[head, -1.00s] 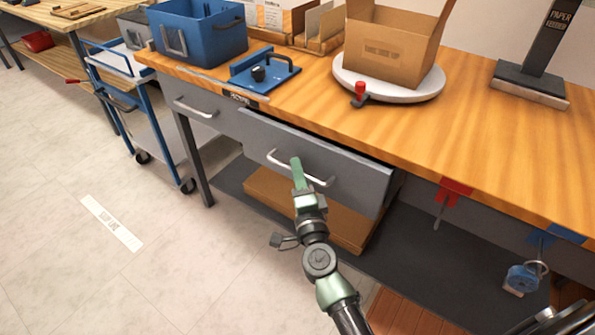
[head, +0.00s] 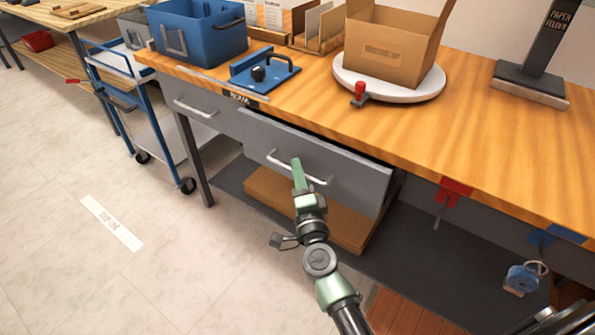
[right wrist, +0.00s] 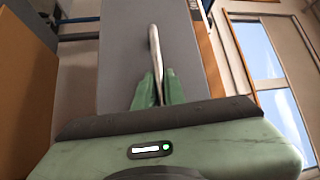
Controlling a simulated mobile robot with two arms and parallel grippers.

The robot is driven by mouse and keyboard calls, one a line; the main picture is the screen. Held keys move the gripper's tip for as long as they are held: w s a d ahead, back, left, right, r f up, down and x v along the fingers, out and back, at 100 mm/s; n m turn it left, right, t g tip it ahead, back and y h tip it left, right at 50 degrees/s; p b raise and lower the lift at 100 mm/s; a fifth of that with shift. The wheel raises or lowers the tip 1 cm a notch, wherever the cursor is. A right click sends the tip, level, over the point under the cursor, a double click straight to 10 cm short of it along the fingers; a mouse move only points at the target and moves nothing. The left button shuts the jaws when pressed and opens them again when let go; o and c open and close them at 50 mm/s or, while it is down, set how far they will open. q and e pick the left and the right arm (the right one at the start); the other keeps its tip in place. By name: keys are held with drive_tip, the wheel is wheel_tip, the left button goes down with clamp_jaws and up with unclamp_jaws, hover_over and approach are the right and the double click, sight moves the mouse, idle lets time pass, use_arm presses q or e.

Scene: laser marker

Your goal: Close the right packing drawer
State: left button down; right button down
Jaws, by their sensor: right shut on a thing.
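The right packing drawer (head: 340,178) is a grey drawer under the wooden bench top, and it stands pulled partly out. Its silver bar handle (head: 280,161) runs across the front. My right gripper (head: 296,165) is at the handle, with its green fingers closed around the bar. In the right wrist view the fingers (right wrist: 158,88) pinch the handle (right wrist: 154,45) in front of the grey drawer front (right wrist: 122,50). The left gripper is not clearly in view; only dark parts of mine show at the lower right corner.
A closed drawer (head: 195,104) sits to the left. On the bench top (head: 480,135) are a blue bin (head: 205,45), a blue fixture (head: 262,75), and a cardboard box (head: 392,55) on a white turntable (head: 425,92). A brown box (head: 345,225) lies on the lower shelf.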

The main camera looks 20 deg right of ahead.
sight(310, 166)
idle(0.7)
